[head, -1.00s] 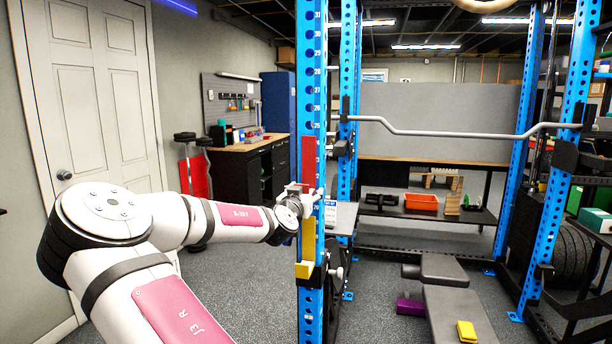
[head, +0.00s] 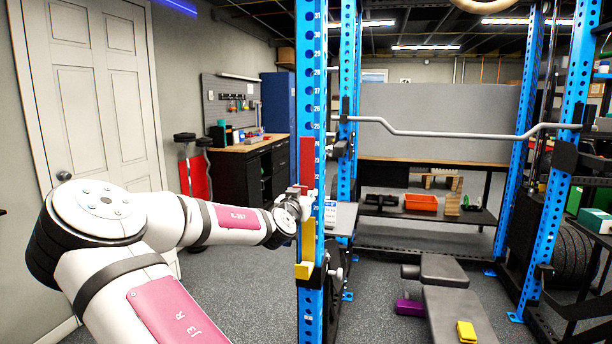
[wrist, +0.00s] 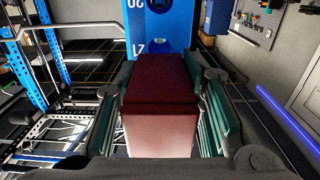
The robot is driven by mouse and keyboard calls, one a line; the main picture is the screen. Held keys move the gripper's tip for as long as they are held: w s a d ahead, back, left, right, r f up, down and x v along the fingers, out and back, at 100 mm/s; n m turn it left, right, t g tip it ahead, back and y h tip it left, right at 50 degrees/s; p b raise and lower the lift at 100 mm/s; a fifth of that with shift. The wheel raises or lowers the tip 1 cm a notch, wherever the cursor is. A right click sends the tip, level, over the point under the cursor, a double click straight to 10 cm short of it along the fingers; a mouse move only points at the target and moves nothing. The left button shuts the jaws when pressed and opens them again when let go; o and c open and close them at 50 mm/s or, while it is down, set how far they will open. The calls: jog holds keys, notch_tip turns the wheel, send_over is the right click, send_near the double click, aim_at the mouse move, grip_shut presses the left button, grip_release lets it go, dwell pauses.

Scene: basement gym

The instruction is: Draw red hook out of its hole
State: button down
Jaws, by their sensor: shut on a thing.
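The red hook (head: 307,158) stands upright against the near blue rack post (head: 312,90), above a yellow hook (head: 307,245) on the same post. My gripper (head: 304,196) is at the red hook's lower part. In the wrist view the red hook (wrist: 160,78) lies between the green-padded fingers of my gripper (wrist: 160,112), which is shut on it. The blue post (wrist: 160,28) shows just beyond the hook, with its hole numbers. The hook's pin and its hole are hidden, so I cannot tell how deep the pin sits.
The yellow hook juts out just below my gripper. A grey bar (head: 440,132) spans the rack behind the post. A bench (head: 450,310) stands on the floor at right, with a yellow block (head: 466,331) on it and a purple block (head: 408,307) beside it. Floor left of the post is clear.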

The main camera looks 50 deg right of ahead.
jog(key=p+v, duration=0.2)
jog(key=v, duration=0.5)
jog(key=shift+a, duration=0.4)
dwell(0.6)
jog(key=shift+s+r, duration=0.1)
jog(key=shift+s, duration=0.05)
